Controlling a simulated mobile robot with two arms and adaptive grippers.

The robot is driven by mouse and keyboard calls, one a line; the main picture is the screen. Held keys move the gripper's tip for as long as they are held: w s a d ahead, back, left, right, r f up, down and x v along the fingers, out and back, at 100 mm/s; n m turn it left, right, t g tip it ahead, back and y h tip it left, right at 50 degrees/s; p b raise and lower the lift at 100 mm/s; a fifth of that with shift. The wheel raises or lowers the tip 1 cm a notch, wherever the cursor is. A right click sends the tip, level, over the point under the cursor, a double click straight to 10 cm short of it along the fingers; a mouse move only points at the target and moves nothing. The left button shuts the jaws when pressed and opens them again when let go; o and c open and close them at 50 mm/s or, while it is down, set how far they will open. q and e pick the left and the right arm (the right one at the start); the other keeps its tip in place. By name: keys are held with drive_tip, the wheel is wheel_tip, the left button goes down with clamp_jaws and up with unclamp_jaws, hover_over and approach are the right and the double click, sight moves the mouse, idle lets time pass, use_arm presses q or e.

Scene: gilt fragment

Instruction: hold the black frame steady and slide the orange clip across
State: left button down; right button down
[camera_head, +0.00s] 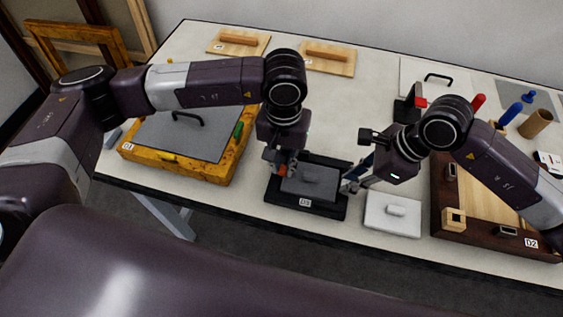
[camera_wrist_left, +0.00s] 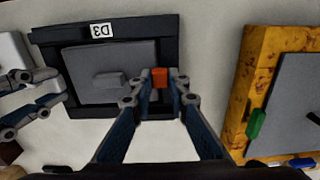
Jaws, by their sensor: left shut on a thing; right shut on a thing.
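The black frame (camera_head: 282,199), labelled D3, lies flat on the table with a grey panel (camera_head: 318,188) inside it. In the left wrist view the black frame (camera_wrist_left: 150,28) shows upside down. The small orange clip (camera_wrist_left: 159,77) sits at the frame's edge beside the panel. My left gripper (camera_wrist_left: 159,88) is shut on the orange clip, with a finger on each side of it. My right gripper (camera_head: 350,184) is shut on the black frame's right side; its fingers reach that edge in the left wrist view. The left gripper partly hides the clip in the head view.
A yellow wooden frame (camera_head: 217,172) with a grey panel and green clip lies to the left. A white block (camera_head: 392,214) and a dark wooden frame (camera_head: 444,205) labelled D2 lie to the right.

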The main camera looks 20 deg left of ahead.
sight(284, 168)
use_arm(q)
drive_tip(key=c, duration=1.8)
unclamp_jaws()
drive_tip(key=shift+c, duration=0.2)
drive_tip(key=shift+r, duration=0.15)
wheel_tip(284, 168, up, 12)
use_arm(e)
drive_tip(key=c, duration=1.7)
unclamp_jaws()
drive_tip(key=shift+c, duration=0.2)
